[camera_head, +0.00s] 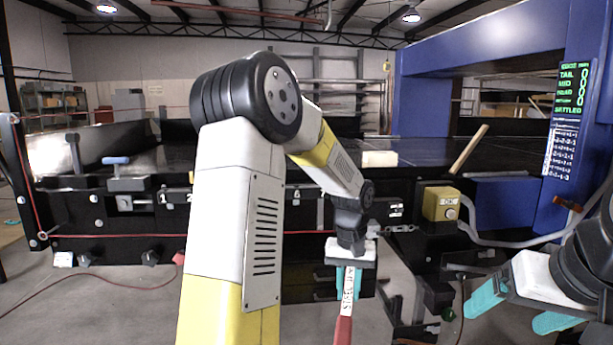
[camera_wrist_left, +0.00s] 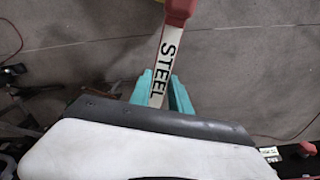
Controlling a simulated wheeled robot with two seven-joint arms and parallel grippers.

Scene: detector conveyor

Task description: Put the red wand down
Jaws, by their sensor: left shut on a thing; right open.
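The red wand (camera_head: 343,331) hangs below my left gripper (camera_head: 348,282) in the head view, in front of the conveyor's side. It has a white section lettered STEEL and a red end pointing down; its lower tip is cut off by the frame edge. In the left wrist view the wand's red part (camera_wrist_left: 181,9) is at the top and its white section runs between the teal fingers of the left gripper (camera_wrist_left: 163,88), which are shut on it. My right gripper (camera_head: 521,309) is open and empty at the lower right, its teal fingers apart.
The dark conveyor (camera_head: 440,151) spans the back, with a white block (camera_head: 380,159) and a leaning wooden stick (camera_head: 468,149) on it. A yellow button box (camera_head: 440,204) is on its front. A blue frame (camera_head: 575,100) with a screen stands right. Grey floor (camera_head: 130,305) is open at left, with a red cable.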

